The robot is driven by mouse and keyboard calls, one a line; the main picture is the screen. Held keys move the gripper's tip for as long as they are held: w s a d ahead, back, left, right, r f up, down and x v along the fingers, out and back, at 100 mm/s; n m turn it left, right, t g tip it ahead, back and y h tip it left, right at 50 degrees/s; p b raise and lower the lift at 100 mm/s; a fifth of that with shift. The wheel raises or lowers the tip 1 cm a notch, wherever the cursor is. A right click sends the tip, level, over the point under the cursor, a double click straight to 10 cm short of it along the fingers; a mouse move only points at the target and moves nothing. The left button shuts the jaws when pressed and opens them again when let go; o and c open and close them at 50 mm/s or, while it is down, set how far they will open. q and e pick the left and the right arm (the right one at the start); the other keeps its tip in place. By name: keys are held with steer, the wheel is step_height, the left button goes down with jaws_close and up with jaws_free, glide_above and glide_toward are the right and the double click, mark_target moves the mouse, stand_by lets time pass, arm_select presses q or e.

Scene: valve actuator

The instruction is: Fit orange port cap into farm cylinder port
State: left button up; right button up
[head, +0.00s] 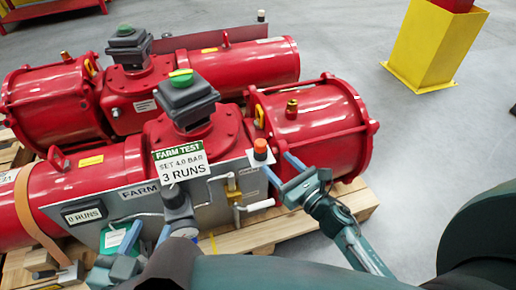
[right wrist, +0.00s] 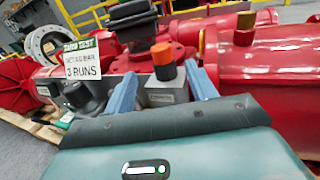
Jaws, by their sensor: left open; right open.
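The orange port cap (head: 260,146) stands upright at the top right corner of the grey FARM panel (head: 135,205). In the right wrist view the cap (right wrist: 162,54) sits on a dark round piece above a grey block (right wrist: 164,92). My right gripper (head: 282,168) is open. Its blue fingers reach toward the cap, and in the wrist view they lie either side of the grey block, below the cap. My left gripper (head: 147,234) is open and empty in front of the panel. The near red cylinder (head: 310,125) has a brass fitting (head: 291,108) on top; I cannot tell which opening is the port.
A sign reading 3 RUNS (head: 181,163) stands left of the cap. Brass valve and pipework (head: 234,190) sit below it. A second red actuator (head: 245,62) lies behind. A wooden pallet (head: 355,203) carries the actuators. A yellow post (head: 432,45) stands on open grey floor.

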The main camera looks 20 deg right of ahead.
mark_target(257, 141)
steer(key=x, duration=0.5)
steer(key=shift+w+a, duration=0.15)
steer(key=shift+w, duration=0.2)
steer(key=b+x, duration=0.1)
steer(key=x, duration=0.4)
steer(key=shift+w+r, duration=0.1)
steer(key=shift+w, duration=0.05)
steer(key=c, duration=1.1)
